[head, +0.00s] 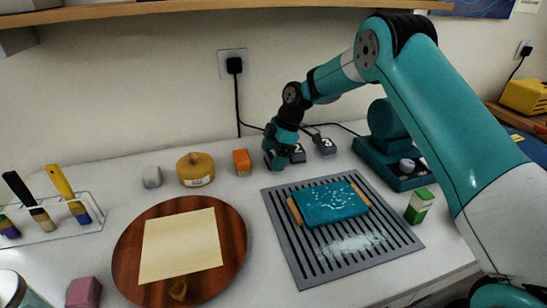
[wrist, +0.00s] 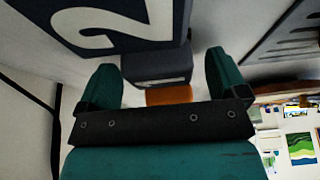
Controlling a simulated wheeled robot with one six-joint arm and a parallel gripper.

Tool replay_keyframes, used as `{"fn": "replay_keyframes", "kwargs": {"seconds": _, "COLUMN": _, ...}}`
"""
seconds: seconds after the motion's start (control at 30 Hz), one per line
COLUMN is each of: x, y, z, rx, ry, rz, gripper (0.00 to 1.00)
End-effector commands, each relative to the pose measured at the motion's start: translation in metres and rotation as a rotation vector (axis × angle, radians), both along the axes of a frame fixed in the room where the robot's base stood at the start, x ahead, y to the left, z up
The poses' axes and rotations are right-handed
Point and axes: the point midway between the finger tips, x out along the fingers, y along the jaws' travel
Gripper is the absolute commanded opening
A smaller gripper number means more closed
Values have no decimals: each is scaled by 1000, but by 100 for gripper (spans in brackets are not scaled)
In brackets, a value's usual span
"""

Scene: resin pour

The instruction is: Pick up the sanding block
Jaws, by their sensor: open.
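An orange block (head: 241,162) stands near the wall, left of my gripper (head: 273,160); it looks most like the sanding block, but no label confirms this. In the wrist view my gripper (wrist: 161,72) is open, with its two teal fingers apart. A dark grey block (wrist: 156,66) shows between the fingers, and part of an orange thing (wrist: 169,95) shows beyond it. I cannot tell whether the fingers touch anything. A dark block marked 2 (head: 297,153) is right beside my gripper and looms large in the wrist view (wrist: 115,22).
A dark block marked 3 (head: 327,146) stands to the right. A slatted grey mat (head: 300,265) bears a teal board (head: 330,203). A round wooden board (head: 128,245) lies front left.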

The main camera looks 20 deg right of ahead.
Motion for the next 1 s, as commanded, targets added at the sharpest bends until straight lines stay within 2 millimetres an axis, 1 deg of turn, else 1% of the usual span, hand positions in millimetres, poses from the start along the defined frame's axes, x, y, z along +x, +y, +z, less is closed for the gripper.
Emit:
{"fn": "replay_keyframes", "kwargs": {"seconds": 0.1, "x": 0, "y": 0, "z": 0, "rx": 0, "ry": 0, "rz": 0, "gripper": 92}}
{"fn": "replay_keyframes", "kwargs": {"seconds": 0.17, "x": 0, "y": 0, "z": 0, "rx": 0, "ry": 0, "rz": -1, "gripper": 78}}
{"fn": "replay_keyframes", "kwargs": {"seconds": 0.2, "x": 0, "y": 0, "z": 0, "rx": 0, "ry": 0, "rz": -1, "gripper": 68}}
{"fn": "replay_keyframes", "kwargs": {"seconds": 0.33, "x": 0, "y": 0, "z": 0, "rx": 0, "ry": 0, "rz": -1, "gripper": 39}}
{"fn": "replay_keyframes", "kwargs": {"seconds": 0.57, "x": 0, "y": 0, "z": 1, "rx": 0, "ry": 0, "rz": -1, "gripper": 39}}
{"fn": "replay_keyframes", "kwargs": {"seconds": 0.67, "x": 0, "y": 0, "z": 6, "rx": 0, "ry": -1, "rz": -1, "gripper": 39}}
{"fn": "replay_keyframes", "kwargs": {"seconds": 0.77, "x": 1, "y": 0, "z": 20, "rx": 0, "ry": -4, "rz": 0, "gripper": 39}}
{"fn": "replay_keyframes", "kwargs": {"seconds": 1.0, "x": 1, "y": -1, "z": 70, "rx": 0, "ry": -4, "rz": -1, "gripper": 39}}
